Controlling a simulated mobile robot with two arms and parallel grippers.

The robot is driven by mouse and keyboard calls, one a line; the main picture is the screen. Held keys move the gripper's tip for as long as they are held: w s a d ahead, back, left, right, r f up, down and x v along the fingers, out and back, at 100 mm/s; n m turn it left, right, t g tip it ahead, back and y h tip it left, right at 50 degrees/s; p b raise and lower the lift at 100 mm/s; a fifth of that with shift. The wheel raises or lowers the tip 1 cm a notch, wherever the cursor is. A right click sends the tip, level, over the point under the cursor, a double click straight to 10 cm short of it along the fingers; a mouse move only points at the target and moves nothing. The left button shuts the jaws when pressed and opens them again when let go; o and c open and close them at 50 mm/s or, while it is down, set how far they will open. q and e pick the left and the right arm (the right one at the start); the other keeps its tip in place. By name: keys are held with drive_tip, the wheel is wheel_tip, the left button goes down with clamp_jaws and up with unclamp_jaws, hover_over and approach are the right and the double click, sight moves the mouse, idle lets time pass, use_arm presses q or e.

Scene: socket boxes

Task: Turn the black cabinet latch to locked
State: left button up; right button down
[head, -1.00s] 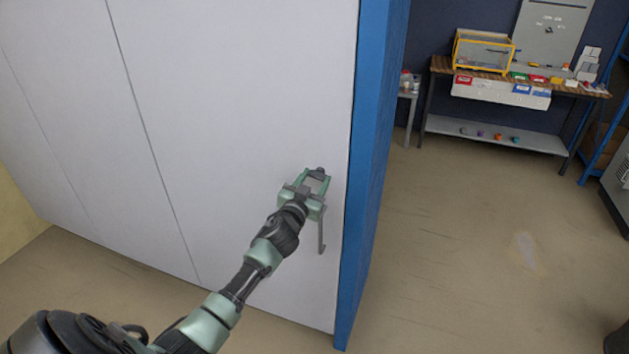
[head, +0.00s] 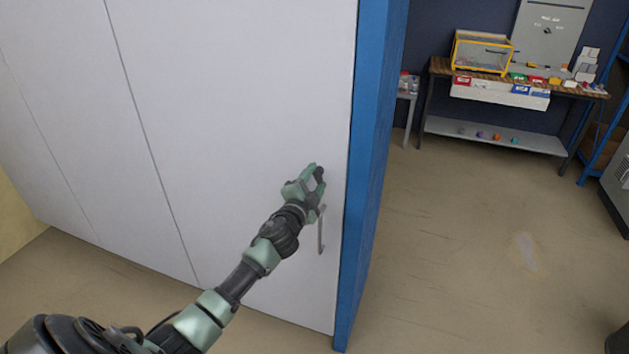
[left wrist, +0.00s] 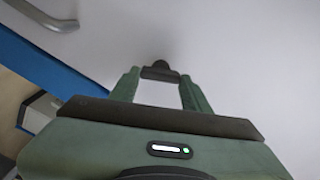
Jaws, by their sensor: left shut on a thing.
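The black latch (head: 319,174) is a small dark knob on the white cabinet door (head: 240,90), near its right edge and above the grey bar handle (head: 321,236). My left gripper (head: 317,176) is at the latch, shut on it with a green finger on either side. In the left wrist view the latch (left wrist: 160,72) sits between the two fingertips (left wrist: 160,76), its dark bar running from one to the other. My gripper hides part of the latch in the head view. My right gripper is not in view.
The blue cabinet side (head: 368,180) stands just right of the door. The handle (left wrist: 45,14) also shows at the upper left of the wrist view. A workbench (head: 490,82) with a yellow-framed box (head: 482,53) and small bins is far back right. The floor (head: 460,230) between is clear.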

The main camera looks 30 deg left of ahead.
use_arm(q)
drive_tip(key=m, duration=0.5)
drive_tip(key=shift+f, duration=0.15)
drive_tip(key=shift+m, duration=0.3)
idle(0.3)
drive_tip(key=o, duration=1.4)
drive_tip(key=shift+c, duration=0.2)
drive_tip(key=b+v, duration=0.1)
drive_tip(key=v, duration=0.6)
drive_tip(key=shift+s, duration=0.35)
drive_tip(key=shift+d, duration=0.1)
